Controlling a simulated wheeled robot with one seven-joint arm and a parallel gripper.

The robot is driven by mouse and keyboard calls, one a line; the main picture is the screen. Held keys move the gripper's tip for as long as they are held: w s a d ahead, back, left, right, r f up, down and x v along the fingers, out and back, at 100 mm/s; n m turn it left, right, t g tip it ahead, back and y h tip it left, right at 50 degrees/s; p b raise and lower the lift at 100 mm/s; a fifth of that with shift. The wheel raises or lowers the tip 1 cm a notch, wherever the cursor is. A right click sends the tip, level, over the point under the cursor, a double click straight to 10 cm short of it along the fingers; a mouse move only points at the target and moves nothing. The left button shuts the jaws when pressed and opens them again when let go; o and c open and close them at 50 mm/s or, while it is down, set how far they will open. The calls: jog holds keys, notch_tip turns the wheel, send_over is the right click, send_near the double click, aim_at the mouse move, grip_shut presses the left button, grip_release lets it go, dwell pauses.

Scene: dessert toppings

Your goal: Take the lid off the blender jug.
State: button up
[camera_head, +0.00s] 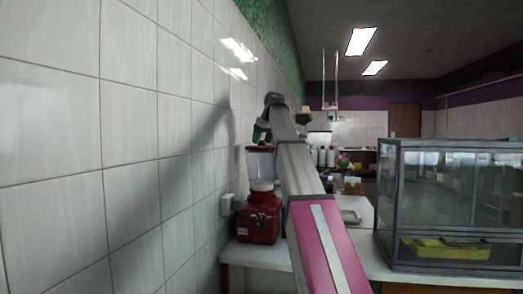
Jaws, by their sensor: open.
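The blender stands on the white counter against the tiled wall, left of the middle in the head view. Its base (259,219) is red and its jug (261,168) is clear, with something pale at the bottom. My gripper (262,138) is open and points down just above the lid, small and dark in this view. I cannot tell whether its fingers touch the lid or stand around it. My arm hides the right side of the blender.
A glass display case (450,195) with a yellow tray (445,249) inside stands on the right. A white wall box (227,204) is left of the blender. The tiled wall (130,150) is close on the left. Bottles (322,157) and other items stand farther back.

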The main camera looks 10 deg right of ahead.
jog(key=c, duration=1.1)
jog(key=shift+d+r, duration=0.1)
jog(key=shift+r, duration=0.05)
